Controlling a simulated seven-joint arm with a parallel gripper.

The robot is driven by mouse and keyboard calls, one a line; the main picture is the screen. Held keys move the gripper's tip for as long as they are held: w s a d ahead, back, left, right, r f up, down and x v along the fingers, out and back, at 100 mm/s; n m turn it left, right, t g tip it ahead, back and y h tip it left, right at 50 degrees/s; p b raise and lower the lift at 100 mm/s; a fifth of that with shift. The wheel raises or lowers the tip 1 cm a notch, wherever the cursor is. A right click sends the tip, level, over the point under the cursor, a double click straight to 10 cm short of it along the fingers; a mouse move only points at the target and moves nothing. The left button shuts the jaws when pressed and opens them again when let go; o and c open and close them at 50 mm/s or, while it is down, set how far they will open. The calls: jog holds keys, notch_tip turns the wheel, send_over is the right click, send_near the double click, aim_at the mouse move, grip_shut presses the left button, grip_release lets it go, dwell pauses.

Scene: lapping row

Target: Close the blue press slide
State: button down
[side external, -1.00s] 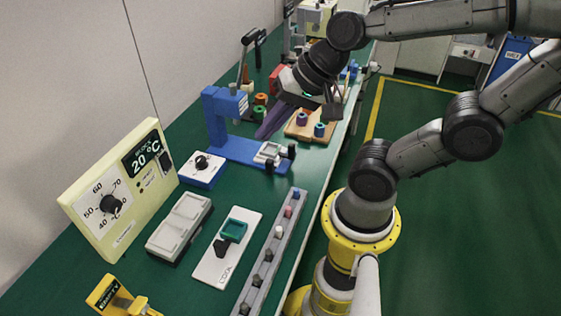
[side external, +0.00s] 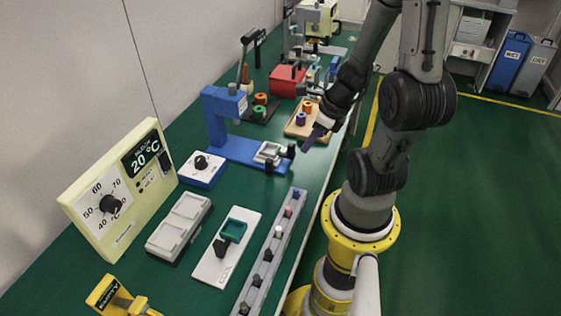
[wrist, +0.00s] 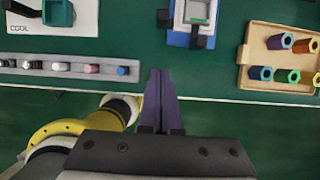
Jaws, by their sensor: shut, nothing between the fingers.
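The blue press (side external: 214,118) stands on the green bench with its blue base reaching toward the bench's front edge. Its slide (side external: 266,154), a pale tray with black end pieces, sits at the front end of the base, out from under the press head. In the wrist view the slide (wrist: 195,12) is at the top centre, partly cut off, with something green in it. My gripper (side external: 309,146) is shut and empty, its purple fingers pointing down near the bench's front edge, to the right of the slide. In the wrist view my gripper (wrist: 160,72) is apart from the slide.
A wooden tray (side external: 291,130) with coloured pieces lies beyond the slide. A grey rail (side external: 258,281) of small pegs runs along the front edge nearer the camera. A white plate (side external: 211,270) with a green tray and a yellow temperature unit (side external: 78,202) stand at left.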

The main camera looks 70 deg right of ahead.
jog(key=shift+x, duration=4.9)
jog(key=shift+w, duration=2)
jog(key=w, duration=1.1)
jog(key=shift+w, duration=0.3)
jog(key=shift+r, duration=0.1)
